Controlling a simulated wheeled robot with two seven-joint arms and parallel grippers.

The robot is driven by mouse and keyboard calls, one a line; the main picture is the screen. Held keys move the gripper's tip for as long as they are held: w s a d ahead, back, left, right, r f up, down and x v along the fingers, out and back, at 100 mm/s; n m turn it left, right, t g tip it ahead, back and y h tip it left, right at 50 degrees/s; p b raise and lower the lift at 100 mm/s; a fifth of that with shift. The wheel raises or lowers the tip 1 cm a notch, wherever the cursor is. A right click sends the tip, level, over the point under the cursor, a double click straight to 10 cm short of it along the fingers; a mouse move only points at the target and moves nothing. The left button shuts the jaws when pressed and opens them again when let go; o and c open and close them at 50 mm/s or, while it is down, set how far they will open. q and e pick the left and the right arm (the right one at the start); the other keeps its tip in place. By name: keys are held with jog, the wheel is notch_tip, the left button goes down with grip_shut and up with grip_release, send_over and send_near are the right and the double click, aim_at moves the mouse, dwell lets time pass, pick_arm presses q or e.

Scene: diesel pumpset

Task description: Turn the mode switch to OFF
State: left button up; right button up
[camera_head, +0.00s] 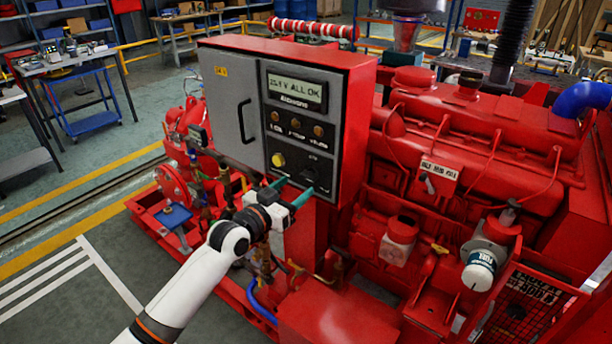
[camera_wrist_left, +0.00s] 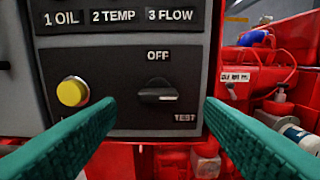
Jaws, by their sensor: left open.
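The mode switch (camera_wrist_left: 157,96) is a dark knob on the control panel's lower right. It also shows, small and dark, in the head view (camera_head: 311,175). In the left wrist view its handle lies roughly level, with a pale mark toward its right end. The OFF label (camera_wrist_left: 158,55) is above it and the TEST label (camera_wrist_left: 185,118) is at its lower right. My left gripper (camera_head: 292,190) is open, its teal fingers in front of the panel. In the left wrist view the fingers (camera_wrist_left: 160,108) stand wide on either side of the switch, apart from it.
A yellow button (camera_wrist_left: 72,92) is left of the switch, near the left finger. The grey cabinet door with a black handle (camera_head: 245,120) is further left. Red engine parts (camera_head: 440,130) crowd the right side.

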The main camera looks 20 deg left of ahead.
aim_at(306, 179)
pick_arm(q)
jog(key=x, duration=0.5)
jog(key=shift+a, duration=0.1)
jog(key=shift+w, duration=0.25)
jog(key=c, duration=1)
pick_arm(e)
jog(key=shift+w+a+r, duration=0.2)
jog(key=shift+w, duration=0.2)
jog(key=shift+w+a+r, duration=0.15)
jog(key=shift+w+a, duration=0.05)
jog(key=shift+w, duration=0.2)
